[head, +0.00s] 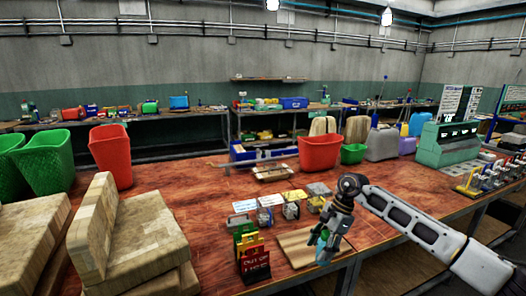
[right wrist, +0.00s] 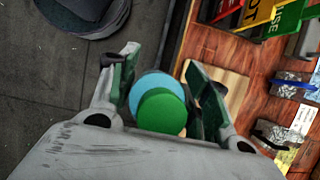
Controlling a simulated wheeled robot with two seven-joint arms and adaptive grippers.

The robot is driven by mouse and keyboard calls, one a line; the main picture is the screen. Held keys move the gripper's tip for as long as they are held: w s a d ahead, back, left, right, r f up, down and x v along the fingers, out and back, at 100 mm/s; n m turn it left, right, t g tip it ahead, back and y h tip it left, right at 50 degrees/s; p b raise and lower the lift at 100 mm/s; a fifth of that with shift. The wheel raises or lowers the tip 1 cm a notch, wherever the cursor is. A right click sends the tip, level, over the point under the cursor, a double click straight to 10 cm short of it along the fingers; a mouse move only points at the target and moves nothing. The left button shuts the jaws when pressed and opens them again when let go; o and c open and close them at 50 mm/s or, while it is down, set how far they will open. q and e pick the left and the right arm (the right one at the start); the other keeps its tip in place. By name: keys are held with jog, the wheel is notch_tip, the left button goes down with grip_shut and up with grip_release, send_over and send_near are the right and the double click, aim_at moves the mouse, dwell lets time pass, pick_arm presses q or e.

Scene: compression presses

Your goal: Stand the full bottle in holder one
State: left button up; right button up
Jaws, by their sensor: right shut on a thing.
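My right gripper (head: 330,238) is shut on a bottle with a green cap and a light blue body. The bottle shows between the fingers in the right wrist view (right wrist: 161,108) and only as a small teal patch in the head view (head: 321,245). The gripper is at the table's front edge, beside a wooden board (head: 296,247). Small metal blocks (head: 291,211) with white and yellow cards (head: 270,200) stand behind the board; I cannot tell which, if any, is holder one. My left gripper is not in view.
Red, yellow and green signs (head: 254,262) stand left of the board. Large wooden blocks (head: 92,232) fill the left front. A red bin (head: 318,152) and a green bin (head: 353,153) stand at the back. Bare tabletop (head: 180,182) lies left of the cards.

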jog(key=shift+s+f+n+g, duration=0.15)
jog(key=shift+n+g, duration=0.1)
jog(key=shift+n, duration=0.35)
jog(key=shift+s+f+n+g, duration=0.15)
jog(key=shift+n+g, duration=0.1)
jog(key=shift+n, duration=0.35)
jog(key=shift+s+f+n+h, duration=0.2)
jog(key=shift+n+h, duration=0.2)
jog(key=shift+n, duration=0.3)
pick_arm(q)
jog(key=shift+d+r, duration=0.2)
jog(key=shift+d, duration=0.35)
pick_arm(e)
jog(key=s+d+f+n+g+h, duration=0.2)
jog(key=s+d+f+n+h, duration=0.1)
jog(key=s+f+n, duration=0.6)
notch_tip(320, 180, down, 3)
jog(key=shift+s+d+f+n+h, duration=0.1)
jog(key=shift+s+d+n+h, duration=0.2)
jog(key=shift+n, duration=0.4)
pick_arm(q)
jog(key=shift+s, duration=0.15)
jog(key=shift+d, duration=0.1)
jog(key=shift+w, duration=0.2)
